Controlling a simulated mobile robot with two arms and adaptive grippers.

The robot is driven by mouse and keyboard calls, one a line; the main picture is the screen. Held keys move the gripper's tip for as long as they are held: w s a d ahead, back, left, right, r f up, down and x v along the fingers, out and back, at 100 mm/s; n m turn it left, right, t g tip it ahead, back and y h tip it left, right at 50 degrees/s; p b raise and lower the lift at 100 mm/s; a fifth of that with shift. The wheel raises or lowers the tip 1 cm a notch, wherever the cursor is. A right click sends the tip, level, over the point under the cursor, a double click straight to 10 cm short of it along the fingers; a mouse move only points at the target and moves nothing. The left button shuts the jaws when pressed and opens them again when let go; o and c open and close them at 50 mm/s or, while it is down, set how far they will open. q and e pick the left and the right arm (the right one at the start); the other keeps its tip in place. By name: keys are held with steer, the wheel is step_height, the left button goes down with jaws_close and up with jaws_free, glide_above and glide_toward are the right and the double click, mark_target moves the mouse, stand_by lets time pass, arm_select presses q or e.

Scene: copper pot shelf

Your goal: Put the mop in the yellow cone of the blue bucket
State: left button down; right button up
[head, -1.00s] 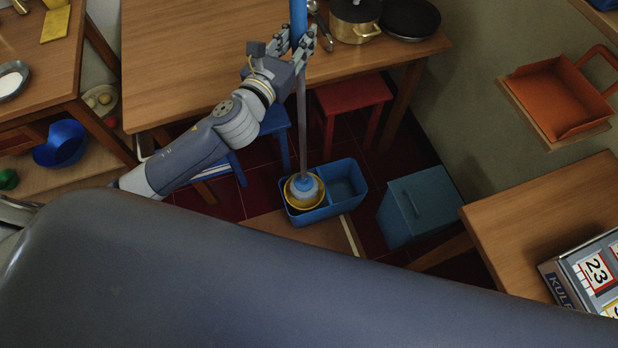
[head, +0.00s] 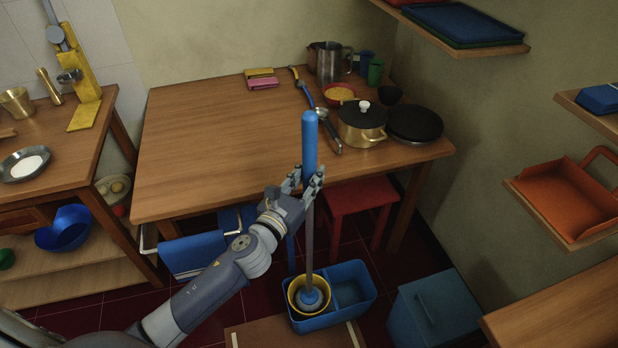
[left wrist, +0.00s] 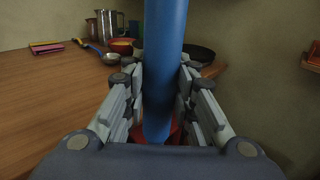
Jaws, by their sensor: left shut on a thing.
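The mop stands nearly upright, with a blue handle (head: 310,138), a thin grey shaft (head: 310,235) and a light blue-grey head (head: 311,299) at the bottom. The head sits within the rim of the yellow cone (head: 293,291), in the left part of the blue bucket (head: 365,299); its underside is hidden. My left gripper (head: 309,180) is shut on the lower end of the blue handle. The left wrist view shows the handle (left wrist: 164,60) between the two fingers (left wrist: 163,105). My right gripper is in neither current view.
A wooden table (head: 215,150) is behind the mop, with a pot (head: 361,128) and black pan (head: 415,123) at its right. A red stool (head: 353,198) is behind the bucket. A blue-grey bin (head: 432,308) stands to the bucket's right.

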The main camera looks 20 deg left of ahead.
arm_select(q)
steer(key=shift+r, duration=0.15)
arm_select(e)
steer(key=shift+s, duration=0.1)
arm_select(q)
steer(key=c, duration=1.3)
jaws_free()
steer(key=shift+f, duration=0.2)
arm_select(e)
steer(key=shift+s+f, duration=0.1)
steer(key=shift+s, duration=0.2)
arm_select(q)
steer(key=shift+r, duration=0.2)
steer(key=shift+s+f, duration=0.15)
steer(key=shift+s, duration=0.2)
steer(key=shift+s+a+b, duration=0.4)
steer(key=shift+s, duration=1.45)
steer(key=shift+s+a+b, duration=0.35)
steer(key=shift+s, duration=1.55)
steer(key=shift+s+a+b, duration=0.4)
steer(key=shift+s, duration=1.45)
arm_select(e)
steer(key=shift+d+f, duration=0.2)
steer(key=shift+f, duration=0.8)
